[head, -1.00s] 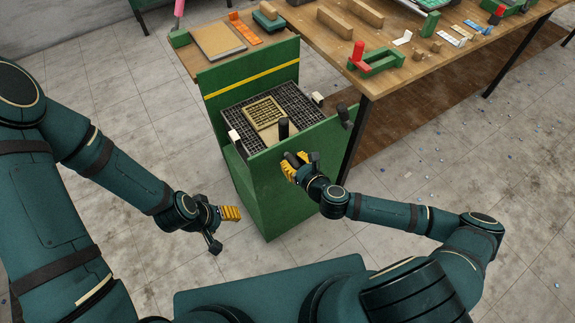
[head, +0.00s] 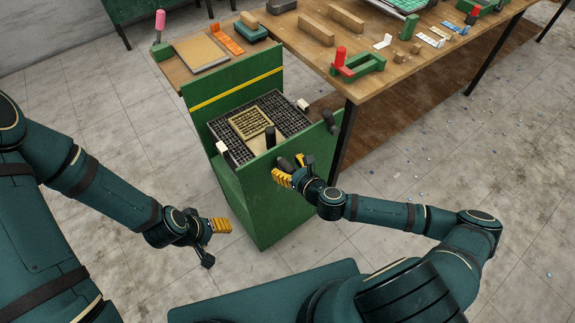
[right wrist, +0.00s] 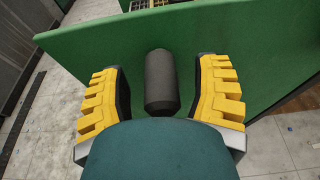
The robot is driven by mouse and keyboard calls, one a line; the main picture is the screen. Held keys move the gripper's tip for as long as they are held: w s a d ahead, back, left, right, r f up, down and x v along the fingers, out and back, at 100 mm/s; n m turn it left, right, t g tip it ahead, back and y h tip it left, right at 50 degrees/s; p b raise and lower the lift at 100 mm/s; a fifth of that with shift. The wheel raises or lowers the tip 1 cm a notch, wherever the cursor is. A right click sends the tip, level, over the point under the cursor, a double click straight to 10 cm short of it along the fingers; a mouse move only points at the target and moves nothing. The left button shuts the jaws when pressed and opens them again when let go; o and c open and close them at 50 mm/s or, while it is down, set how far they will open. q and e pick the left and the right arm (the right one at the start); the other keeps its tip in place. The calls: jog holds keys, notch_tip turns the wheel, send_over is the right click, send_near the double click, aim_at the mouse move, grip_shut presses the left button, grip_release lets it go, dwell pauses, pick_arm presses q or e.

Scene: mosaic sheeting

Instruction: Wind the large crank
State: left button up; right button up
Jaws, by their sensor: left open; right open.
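The green cabinet (head: 262,205) stands in the middle of the head view. A dark cylindrical handle (head: 286,164) is at its front face and looks like the large crank's grip; the crank arm is hidden. My right gripper (head: 292,169) is open around this handle. In the right wrist view, the handle (right wrist: 161,80) lies between the yellow fingers of the right gripper (right wrist: 160,95), with a gap on both sides. My left gripper (head: 213,240) is open and empty, left of the cabinet and apart from it.
Another dark knob (head: 270,137) rises behind the front panel, and one (head: 334,121) sits at the right corner. A dark grid with a tan slatted frame (head: 250,122) lies on the cabinet. A wooden workbench (head: 425,63) stands behind right. The tiled floor at left is clear.

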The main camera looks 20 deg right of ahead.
jog(key=v, duration=1.1)
jog(key=shift+s+r, duration=0.2)
jog(key=shift+s, duration=0.1)
jog(key=shift+d, duration=0.1)
jog(key=s+a+f+n+g+y, duration=0.2)
jog(key=s+a+f+n+g, duration=0.3)
jog(key=n, duration=0.4)
jog(key=s+a+f+n+g+y, duration=0.1)
jog(key=s+a+f+n+g, duration=0.2)
jog(key=a+n+g, duration=0.5)
jog(key=w+d+r+n+t+h, duration=0.1)
jog(key=w+d+r+n+h, duration=0.2)
jog(key=n, duration=1)
jog(key=shift+w+d+r+h, duration=0.25)
jog(key=shift+w+d+h, duration=0.3)
jog(key=shift+d, duration=0.4)
